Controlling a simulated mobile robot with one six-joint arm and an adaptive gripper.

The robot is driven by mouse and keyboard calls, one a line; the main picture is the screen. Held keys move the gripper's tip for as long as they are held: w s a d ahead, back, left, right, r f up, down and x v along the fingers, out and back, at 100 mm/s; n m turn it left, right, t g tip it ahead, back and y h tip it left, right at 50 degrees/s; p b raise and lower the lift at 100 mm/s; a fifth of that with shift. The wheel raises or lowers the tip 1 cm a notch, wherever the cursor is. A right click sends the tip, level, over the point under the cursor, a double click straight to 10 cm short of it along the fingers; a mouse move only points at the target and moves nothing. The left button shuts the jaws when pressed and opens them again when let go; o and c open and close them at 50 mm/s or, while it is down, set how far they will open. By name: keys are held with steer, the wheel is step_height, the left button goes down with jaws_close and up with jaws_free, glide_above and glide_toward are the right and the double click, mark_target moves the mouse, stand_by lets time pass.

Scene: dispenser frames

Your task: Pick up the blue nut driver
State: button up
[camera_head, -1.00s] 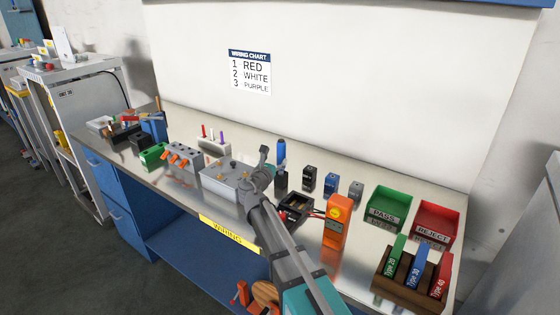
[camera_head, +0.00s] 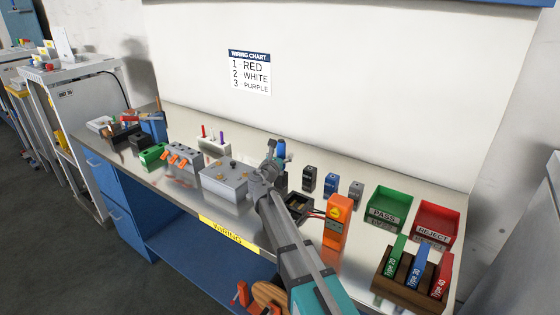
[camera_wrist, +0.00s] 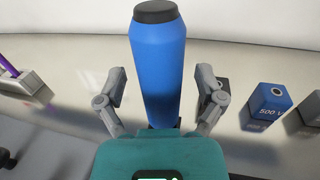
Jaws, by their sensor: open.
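The blue nut driver (camera_wrist: 157,65) stands upright with a thick blue handle and a black cap in the wrist view. In the head view only a bit of its blue handle (camera_head: 281,147) shows behind my arm; its lower part is hidden. My gripper (camera_wrist: 160,92) is open, with one finger on each side of the blue handle. Gaps show between the fingers and the handle. In the head view my gripper (camera_head: 274,150) is in front of the driver and partly covers it.
A blue block (camera_head: 331,182), a black block (camera_head: 309,178) and a grey block (camera_head: 356,190) stand to the right. A grey box (camera_head: 224,181) is at left, an orange meter (camera_head: 337,220) at right. Green (camera_head: 389,203) and red (camera_head: 438,222) bins are farther right.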

mark_target(281, 140)
jaws_close()
stand_by(0.3)
steer(key=shift+r, duration=0.15)
step_height(281, 140, up, 10)
steer(key=p, duration=1)
stand_by(0.9)
steer(key=s+a+r+n+y+p, duration=0.2)
steer(key=a+y, duration=0.1)
steer(key=a, duration=0.8)
steer(key=s+a+r+n+t+y+p, duration=0.1)
steer(key=s+a+n+y+p, duration=0.1)
steer(key=a, duration=0.9)
steer(key=shift+s+r+y, duration=0.35)
steer(key=shift+s+y, duration=0.1)
steer(key=shift+y, duration=0.05)
